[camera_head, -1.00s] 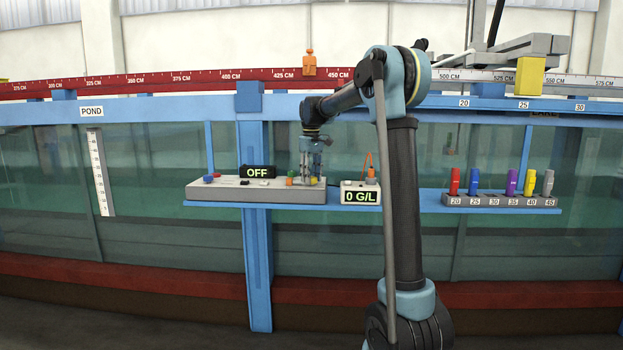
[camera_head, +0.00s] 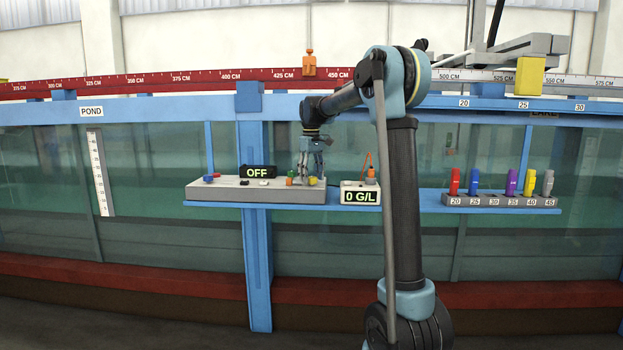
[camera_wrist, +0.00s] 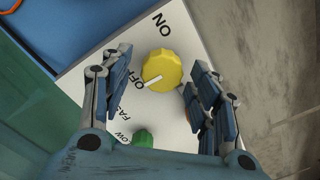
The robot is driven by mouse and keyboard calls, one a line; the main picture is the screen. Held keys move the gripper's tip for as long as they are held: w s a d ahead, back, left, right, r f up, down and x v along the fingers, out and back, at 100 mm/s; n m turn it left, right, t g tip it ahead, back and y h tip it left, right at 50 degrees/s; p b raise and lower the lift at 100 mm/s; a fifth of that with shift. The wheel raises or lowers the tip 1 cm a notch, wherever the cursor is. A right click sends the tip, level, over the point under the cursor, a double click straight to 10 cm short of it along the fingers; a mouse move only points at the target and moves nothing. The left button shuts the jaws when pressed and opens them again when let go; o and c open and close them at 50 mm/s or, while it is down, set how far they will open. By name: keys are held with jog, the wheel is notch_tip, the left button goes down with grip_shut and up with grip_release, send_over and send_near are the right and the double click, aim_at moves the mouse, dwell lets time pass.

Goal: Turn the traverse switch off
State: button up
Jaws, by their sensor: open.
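The yellow knob (camera_wrist: 161,69) sits on the pale panel (camera_wrist: 205,120) in the wrist view, and its white pointer bar is toward the printed OFF, away from ON. The knob also shows at the right end of the control box (camera_head: 230,194) in the head view (camera_head: 313,181). A sign on the box (camera_head: 258,172) reads OFF. My gripper (camera_wrist: 158,75) is open, with one finger on each side of the knob and gaps visible between them. It points down over the box in the head view (camera_head: 311,171).
A green knob (camera_wrist: 143,139) sits close by, near FAST and SLOW labels. An orange knob (camera_head: 289,181) is left of my gripper. A meter reading 0 G/L (camera_head: 361,197) stands just right of the box. A rack (camera_head: 500,200) of coloured pieces stands farther right.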

notch_tip(320, 180, up, 12)
dwell(0.6)
jog(key=shift+f, duration=0.1)
jog(key=s+d+f+m, duration=0.1)
jog(key=s+d+f, duration=0.35)
jog(key=s, duration=0.35)
jog(key=s+d+f+m+t, duration=0.1)
jog(key=s+d+f+m, duration=0.15)
jog(key=s+d, duration=0.4)
jog(key=s+d+f+m, duration=0.1)
jog(key=s+d+f, duration=0.25)
jog(key=s, duration=0.65)
jog(key=s+d+f+m, duration=0.1)
jog(key=s+d+f, duration=0.1)
jog(key=s+f, duration=0.8)
jog(key=s+d+f+m+t, duration=0.1)
jog(key=s+d+f+m, duration=0.1)
jog(key=s+f, duration=0.8)
notch_tip(320, 180, down, 4)
jog(key=shift+s+d+r, duration=0.2)
jog(key=shift+d, duration=0.1)
jog(key=shift+m, duration=0.25)
jog(key=shift+w+f, duration=0.2)
jog(key=shift+w, duration=0.2)
